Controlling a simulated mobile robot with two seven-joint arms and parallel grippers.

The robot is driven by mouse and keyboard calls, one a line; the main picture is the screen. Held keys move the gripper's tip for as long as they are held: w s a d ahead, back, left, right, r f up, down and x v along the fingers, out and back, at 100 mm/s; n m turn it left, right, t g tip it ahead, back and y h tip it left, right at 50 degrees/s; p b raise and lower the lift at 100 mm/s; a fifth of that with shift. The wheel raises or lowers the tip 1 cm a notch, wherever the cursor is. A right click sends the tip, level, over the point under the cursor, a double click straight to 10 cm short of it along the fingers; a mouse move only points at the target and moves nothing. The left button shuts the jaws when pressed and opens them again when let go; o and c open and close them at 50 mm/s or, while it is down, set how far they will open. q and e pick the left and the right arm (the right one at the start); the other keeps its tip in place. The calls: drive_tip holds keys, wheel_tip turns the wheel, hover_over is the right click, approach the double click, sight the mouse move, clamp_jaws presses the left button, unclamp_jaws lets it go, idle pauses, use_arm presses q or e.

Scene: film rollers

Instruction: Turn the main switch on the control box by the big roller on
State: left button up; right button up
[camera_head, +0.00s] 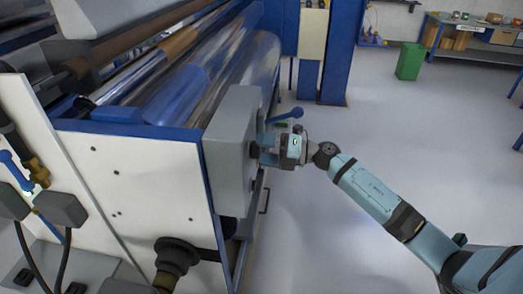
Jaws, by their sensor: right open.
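The grey control box (232,150) is fixed to the near end of the roller machine, by the big shiny roller (255,62). My right gripper (260,149) is at the box's right face, its fingers pointing left at a small dark part there. That part looks like the main switch, but the fingers largely hide it and its position cannot be read. The gripper is open, with its fingers close to the box; I cannot tell whether they touch the switch. My left gripper is not in view.
A blue lever (285,116) sticks out just behind my right gripper. The white machine end panel (130,190) fills the left. A blue column (340,52) stands behind. A green bin (410,61) and a workbench (470,38) are far back right. The floor at right is clear.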

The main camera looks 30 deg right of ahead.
drive_tip(key=b+v, duration=0.3)
drive_tip(key=v, duration=1)
drive_tip(key=shift+b, duration=0.3)
drive_tip(key=shift+a, duration=0.1)
drive_tip(key=s+a+f+m+h, duration=0.3)
drive_tip(key=s+a+f+m, duration=0.3)
drive_tip(key=f+m, duration=0.3)
drive_tip(key=s+a+f+m+h+p, duration=0.1)
drive_tip(key=s+a+f+m+h, duration=0.3)
drive_tip(key=s+a+f+m, duration=0.3)
drive_tip(key=s+a+f+m+h+p, duration=0.1)
drive_tip(key=s+a+f+m+h, duration=0.3)
drive_tip(key=s+a+f+m, duration=0.3)
wheel_tip(320, 180, down, 7)
drive_tip(key=a+m, duration=0.1)
drive_tip(key=m, duration=0.4)
drive_tip(key=shift+r+m, duration=0.15)
drive_tip(key=shift+m, duration=0.15)
